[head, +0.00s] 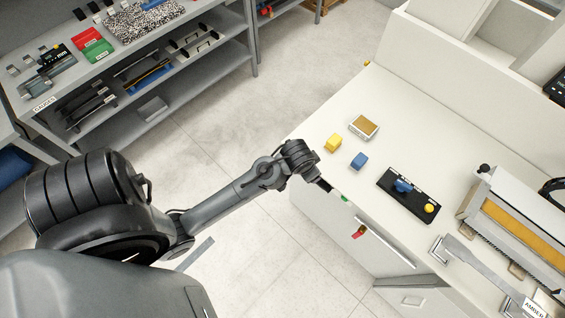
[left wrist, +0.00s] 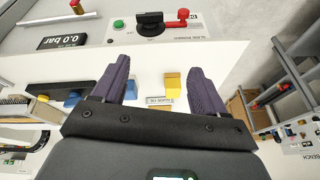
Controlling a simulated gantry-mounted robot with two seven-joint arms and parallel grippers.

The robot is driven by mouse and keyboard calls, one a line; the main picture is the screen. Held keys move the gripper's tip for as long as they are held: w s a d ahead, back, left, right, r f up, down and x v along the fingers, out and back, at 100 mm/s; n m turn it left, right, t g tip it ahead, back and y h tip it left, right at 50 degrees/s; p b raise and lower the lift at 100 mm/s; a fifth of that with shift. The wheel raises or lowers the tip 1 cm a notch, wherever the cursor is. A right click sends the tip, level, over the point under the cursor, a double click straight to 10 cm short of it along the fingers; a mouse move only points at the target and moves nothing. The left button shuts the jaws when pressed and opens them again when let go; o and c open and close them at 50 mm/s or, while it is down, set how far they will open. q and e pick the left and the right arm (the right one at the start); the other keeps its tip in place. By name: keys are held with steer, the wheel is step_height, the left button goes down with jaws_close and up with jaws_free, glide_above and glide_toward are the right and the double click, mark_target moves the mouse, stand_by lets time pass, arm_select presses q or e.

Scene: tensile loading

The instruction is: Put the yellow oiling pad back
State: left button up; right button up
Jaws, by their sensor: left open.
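A small yellow block, which looks like the yellow oiling pad (head: 333,143), rests on the white counter near its left edge. It also shows in the left wrist view (left wrist: 172,86), between my fingers in the picture and apart from them. A shallow tray with a tan top (head: 364,127) sits just behind and right of it. A blue block (head: 358,161) lies in front and to the right. My left gripper (left wrist: 157,64) is open and empty. In the head view the left gripper (head: 325,185) is at the counter's front edge, its fingers mostly hidden. My right gripper is not in view.
A black base with a blue knob and yellow button (head: 415,205) lies right on the counter (head: 420,130). A machine with an orange panel (head: 515,228) stands farther right. A metal shelf (head: 150,75) stands at upper left. The counter behind the blocks is mostly clear.

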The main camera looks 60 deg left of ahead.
arm_select(q)
steer(key=s+d+r+m, duration=0.1)
steer(key=s+d+r, duration=0.1)
steer(key=s+d, duration=0.2)
steer(key=s+d+r+m+h, duration=0.1)
steer(key=s+d+r, duration=0.1)
steer(key=s, duration=0.8)
steer(key=shift+s+d, duration=0.2)
steer(key=shift+d, duration=0.7)
steer(key=shift+r, duration=0.15)
step_height(320, 180, up, 6)
steer(key=p, duration=0.6)
steer(key=shift+f, duration=0.2)
